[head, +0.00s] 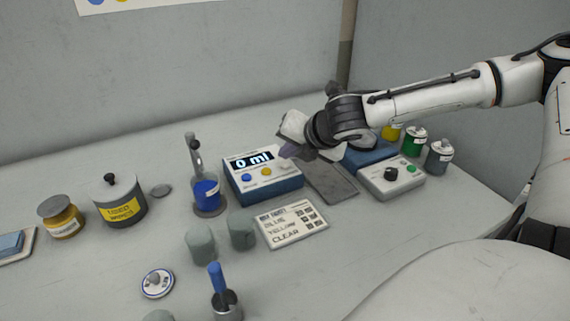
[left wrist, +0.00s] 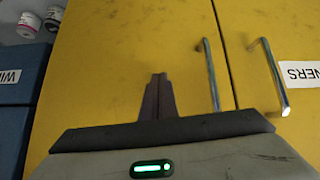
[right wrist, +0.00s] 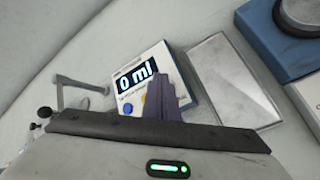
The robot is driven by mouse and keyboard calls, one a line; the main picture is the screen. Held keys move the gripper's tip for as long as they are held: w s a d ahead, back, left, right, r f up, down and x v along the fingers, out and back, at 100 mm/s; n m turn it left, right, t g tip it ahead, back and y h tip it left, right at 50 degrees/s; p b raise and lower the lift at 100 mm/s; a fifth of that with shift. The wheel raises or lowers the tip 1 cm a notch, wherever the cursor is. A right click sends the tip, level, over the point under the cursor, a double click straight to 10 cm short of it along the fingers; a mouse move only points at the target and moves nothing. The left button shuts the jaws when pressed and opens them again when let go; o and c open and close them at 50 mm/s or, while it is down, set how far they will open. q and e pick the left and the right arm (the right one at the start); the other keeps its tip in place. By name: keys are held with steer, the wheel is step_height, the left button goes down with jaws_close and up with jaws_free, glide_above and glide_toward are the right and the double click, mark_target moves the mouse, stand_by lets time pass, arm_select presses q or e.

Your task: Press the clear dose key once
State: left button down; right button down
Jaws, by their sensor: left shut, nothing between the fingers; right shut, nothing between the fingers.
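The dosing unit (head: 262,182) is a blue and white box on the bench, and its display reads 0 ml. It has a blue key (head: 246,178), a yellow key (head: 266,171) and a pale clear key (head: 285,165) in a row. My right gripper (head: 288,152) is shut and empty, with its fingertips close to the clear key; I cannot tell if they touch. In the right wrist view the fingers (right wrist: 160,80) cover the clear key, while the display (right wrist: 136,77) shows. My left gripper (left wrist: 158,78) is shut and empty in front of yellow cabinet doors.
A printed card (head: 290,225) listing blue, yellow and clear lies in front of the unit. A beaker of blue liquid (head: 207,194) stands left of it. A grey plate (head: 332,184) and a control box with knobs (head: 391,181) are to the right. Two grey-green cups (head: 201,244) stand in front.

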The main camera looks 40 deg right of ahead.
steer(key=shift+f+b, duration=0.35)
steer(key=shift+f, duration=0.1)
steer(key=shift+f+b, duration=0.35)
steer(key=shift+f, duration=0.05)
stand_by(0.6)
stand_by(0.3)
steer(key=shift+r+p, duration=0.85)
step_height(320, 180, up, 5)
steer(key=p, duration=0.5)
stand_by(0.4)
